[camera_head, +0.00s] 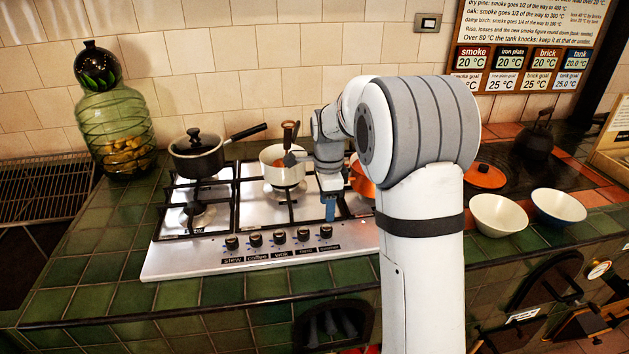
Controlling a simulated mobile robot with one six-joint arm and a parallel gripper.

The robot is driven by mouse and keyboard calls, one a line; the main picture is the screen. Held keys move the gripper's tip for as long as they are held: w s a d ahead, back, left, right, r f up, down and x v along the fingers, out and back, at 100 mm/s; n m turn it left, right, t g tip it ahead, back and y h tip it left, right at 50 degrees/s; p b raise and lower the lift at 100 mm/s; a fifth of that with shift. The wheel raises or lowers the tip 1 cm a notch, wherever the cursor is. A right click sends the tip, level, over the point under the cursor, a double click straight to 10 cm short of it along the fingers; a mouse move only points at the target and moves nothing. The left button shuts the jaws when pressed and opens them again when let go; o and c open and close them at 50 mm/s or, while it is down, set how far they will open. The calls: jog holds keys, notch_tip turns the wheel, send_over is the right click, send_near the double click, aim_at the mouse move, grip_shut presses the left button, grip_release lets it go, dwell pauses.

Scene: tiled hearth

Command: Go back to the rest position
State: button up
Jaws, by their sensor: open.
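My white and grey arm rises at the right of centre and reaches over the stove. My gripper (330,207) points down above the right part of the steel gas hob (262,226), near the knob row. Its blue end shows, and it is open with nothing seen in it. A cream pot (281,176) with an upright brown handle stands on the hob just left of my gripper. A copper-coloured pan (361,181) is partly hidden behind my arm.
A lidded dark pan (198,158) stands at the hob's back left. A green glass jar (117,132) is farther left. Two bowls (498,214) (559,207), an orange lid (485,176) and a dark kettle (534,141) stand right of my arm. The green tiles front left are clear.

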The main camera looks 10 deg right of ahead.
jog(key=s+r+n+t+p, duration=0.1)
jog(key=s+r+n, duration=0.2)
jog(key=s+n, duration=0.6)
jog(key=s+r+n+t+p, duration=0.1)
jog(key=s+r+n, duration=0.2)
jog(key=s+n, duration=0.6)
jog(key=s, duration=1)
jog(key=shift+s+r+t, duration=0.3)
dwell(1.0)
